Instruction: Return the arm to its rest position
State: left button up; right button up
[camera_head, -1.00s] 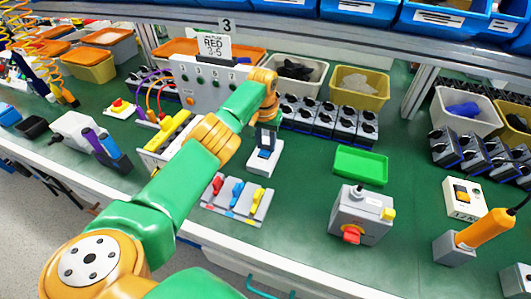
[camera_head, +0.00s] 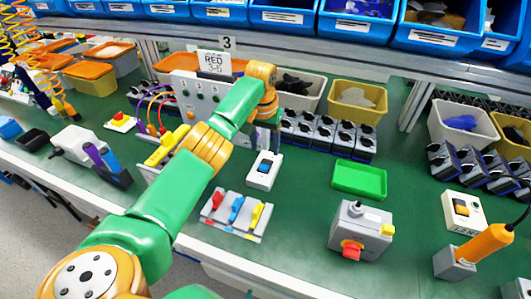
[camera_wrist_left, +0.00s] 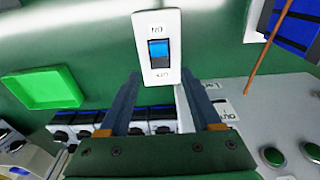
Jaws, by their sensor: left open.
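My left arm reaches across the bench from the lower left. Its gripper (camera_head: 266,130) hangs below the orange wrist, near the front of the grey panel, partly hidden behind the arm. In the left wrist view the two dark fingers (camera_wrist_left: 158,98) stand apart with nothing between them. A white rocker switch (camera_head: 264,170) with a blue rocker lies on the bench, nearer the front than the gripper. It also shows in the left wrist view (camera_wrist_left: 159,48), beyond the fingertips and apart from them. My right gripper is in no view.
The grey panel (camera_head: 190,92) with buttons stands close to the gripper. Several black-knobbed switch boxes (camera_head: 325,132) stand to its right. A green tray (camera_head: 359,180), a grey box with a red knob (camera_head: 361,232) and colored levers (camera_head: 236,213) occupy the bench. Blue bins (camera_head: 352,28) line the shelf above.

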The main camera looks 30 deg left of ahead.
pick_arm(q)
jog(key=shift+s+r, duration=0.1)
jog(key=shift+r, duration=0.7)
